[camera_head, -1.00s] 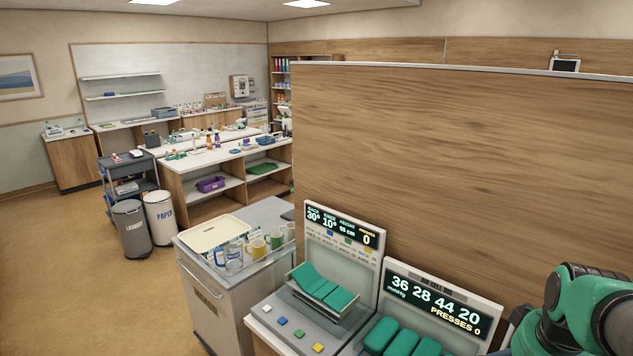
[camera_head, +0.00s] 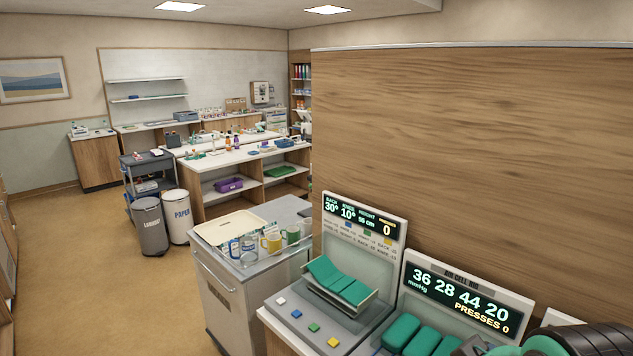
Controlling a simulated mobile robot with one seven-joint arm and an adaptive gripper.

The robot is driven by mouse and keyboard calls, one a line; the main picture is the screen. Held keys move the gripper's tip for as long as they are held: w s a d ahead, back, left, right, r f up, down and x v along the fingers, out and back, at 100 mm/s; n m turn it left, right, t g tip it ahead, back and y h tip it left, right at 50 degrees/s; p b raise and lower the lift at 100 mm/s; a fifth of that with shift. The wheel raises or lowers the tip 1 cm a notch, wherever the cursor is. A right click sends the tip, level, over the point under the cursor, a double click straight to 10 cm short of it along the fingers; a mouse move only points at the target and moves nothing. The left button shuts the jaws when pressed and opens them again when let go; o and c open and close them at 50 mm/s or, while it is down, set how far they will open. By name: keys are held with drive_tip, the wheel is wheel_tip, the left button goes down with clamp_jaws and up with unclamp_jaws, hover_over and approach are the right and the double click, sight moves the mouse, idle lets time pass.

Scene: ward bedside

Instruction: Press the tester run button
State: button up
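The bedside counter at the lower right carries two testers. The left one is a bed model with a display (camera_head: 360,215) showing back 30°, knee 10°, a height and 0. Its base has white, blue, green and yellow buttons (camera_head: 314,327) along the front. The right one is an air cell rig whose display (camera_head: 462,298) reads 36 28 44 20 mmHg and PRESSES 0, with green cells (camera_head: 425,340) below. No button marked as run is readable in view. Part of my arm shows at the lower right corner. My gripper is not in view.
A grey cabinet (camera_head: 232,304) left of the counter holds a cream tray (camera_head: 229,228), cups and a glass. A tall wooden partition (camera_head: 480,140) stands behind the testers. Bins (camera_head: 150,228) and a grey cart stand farther back. The floor at left is clear.

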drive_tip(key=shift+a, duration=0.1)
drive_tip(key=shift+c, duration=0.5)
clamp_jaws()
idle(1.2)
